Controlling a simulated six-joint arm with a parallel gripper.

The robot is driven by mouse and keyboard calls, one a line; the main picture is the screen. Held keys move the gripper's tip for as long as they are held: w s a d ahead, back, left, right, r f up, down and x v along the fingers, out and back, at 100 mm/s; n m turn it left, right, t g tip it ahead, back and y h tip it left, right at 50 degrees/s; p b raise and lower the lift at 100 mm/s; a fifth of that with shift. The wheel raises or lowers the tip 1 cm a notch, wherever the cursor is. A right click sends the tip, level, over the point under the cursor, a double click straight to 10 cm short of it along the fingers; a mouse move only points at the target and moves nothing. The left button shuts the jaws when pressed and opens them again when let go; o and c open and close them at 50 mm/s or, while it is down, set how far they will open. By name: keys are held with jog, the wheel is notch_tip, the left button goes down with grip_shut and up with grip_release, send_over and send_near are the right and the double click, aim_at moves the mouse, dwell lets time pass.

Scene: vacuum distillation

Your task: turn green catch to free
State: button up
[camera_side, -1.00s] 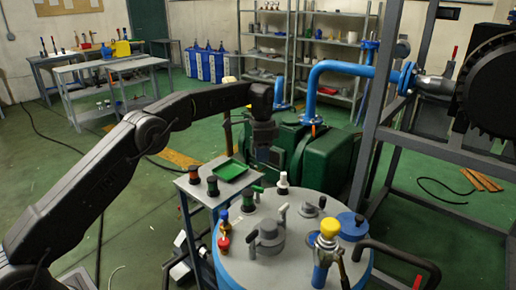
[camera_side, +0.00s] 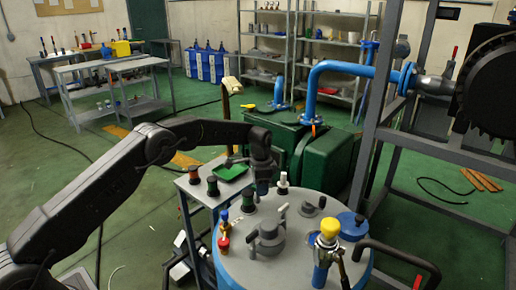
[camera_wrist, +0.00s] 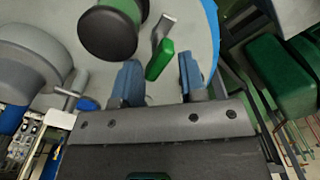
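The green catch (camera_wrist: 159,60) is a short green handle on a bare metal lever, lying on the pale lid of the vessel. In the wrist view it points in between the two blue fingers of my gripper (camera_wrist: 160,80), which are spread with a clear gap on both sides of the handle. In the side view my gripper (camera_side: 262,188) points down over the back left of the lid (camera_side: 310,262) and hides the catch there. Whether a finger touches the catch cannot be told.
A knob with a dark top and green base (camera_wrist: 108,32) stands close beside the catch; it also shows in the side view (camera_side: 248,200). A white-topped post (camera_side: 282,182) stands just right of my gripper. A green tray (camera_side: 233,170) lies on the small table behind left.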

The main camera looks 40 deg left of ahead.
jog(key=n, duration=0.3)
jog(key=shift+a+n, duration=0.15)
jog(key=shift+n, duration=0.25)
jog(key=shift+w+r+n, duration=0.1)
jog(key=shift+r+n, duration=0.2)
jog(key=shift+n, duration=0.1)
notch_tip(320, 180, up, 13)
jog(key=shift+s+a+r, duration=0.15)
jog(key=shift+s+r, duration=0.05)
jog(key=shift+s, duration=0.2)
jog(key=m, duration=0.8)
send_over(260, 198)
jog(key=f, duration=0.9)
jog(key=d+f, duration=0.1)
jog(key=f, duration=0.3)
jog(key=shift+f, duration=0.4)
